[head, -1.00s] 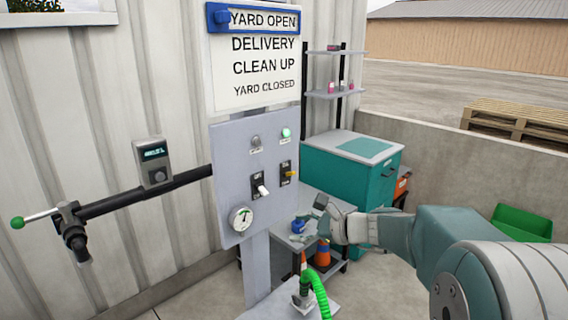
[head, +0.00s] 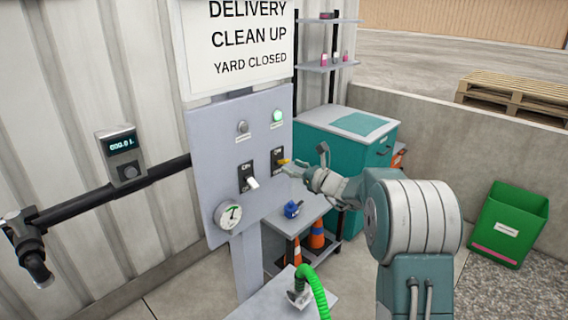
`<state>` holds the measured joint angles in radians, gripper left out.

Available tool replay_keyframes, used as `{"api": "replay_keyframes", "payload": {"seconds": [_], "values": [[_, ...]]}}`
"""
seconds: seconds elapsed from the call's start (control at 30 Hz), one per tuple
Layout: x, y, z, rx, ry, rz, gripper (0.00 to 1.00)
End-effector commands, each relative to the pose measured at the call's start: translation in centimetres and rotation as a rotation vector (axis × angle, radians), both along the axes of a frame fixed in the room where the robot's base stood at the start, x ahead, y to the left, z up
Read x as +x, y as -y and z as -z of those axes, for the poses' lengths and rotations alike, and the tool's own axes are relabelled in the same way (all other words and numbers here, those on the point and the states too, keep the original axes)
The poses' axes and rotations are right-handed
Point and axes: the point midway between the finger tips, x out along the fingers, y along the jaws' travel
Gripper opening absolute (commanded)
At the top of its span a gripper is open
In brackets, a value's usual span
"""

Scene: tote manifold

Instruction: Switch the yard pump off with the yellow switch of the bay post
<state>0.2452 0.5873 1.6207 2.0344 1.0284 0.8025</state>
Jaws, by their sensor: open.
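The bay post's grey panel (head: 205,150) stands left of centre in the head view. The yellow switch (head: 284,162) is on a black plate (head: 277,157) at the panel's right side. Its lever points out toward my gripper, and its exact position is hard to tell. My gripper (head: 299,164) is open and empty, just right of the yellow switch, with its fingers pointing at the panel. I cannot tell whether a fingertip touches the lever. A white switch (head: 251,183) sits lower left. A green lamp (head: 278,116) above the yellow switch is lit.
A gauge (head: 229,214) and a grey lamp (head: 242,127) are on the panel. A pipe with a display meter (head: 122,157) runs left. A teal chest (head: 349,135), a cart with a blue item (head: 292,209) and a green hose (head: 318,290) are near. A green bin (head: 508,225) stands right.

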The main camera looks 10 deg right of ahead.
Motion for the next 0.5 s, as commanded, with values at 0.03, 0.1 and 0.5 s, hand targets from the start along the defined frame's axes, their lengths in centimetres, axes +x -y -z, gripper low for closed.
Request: {"api": "replay_keyframes", "payload": {"seconds": [0.03, 0.1, 0.5], "values": [[0.7, -0.7, 0.1, -0.001, 0.001, -0.004, 0.63], [1.6, -1.2, 0.0, -0.001, 0.001, -0.002, 0.63], [2.9, -2.2, 0.0, 0.000, 0.000, 0.000, 0.63]]}}
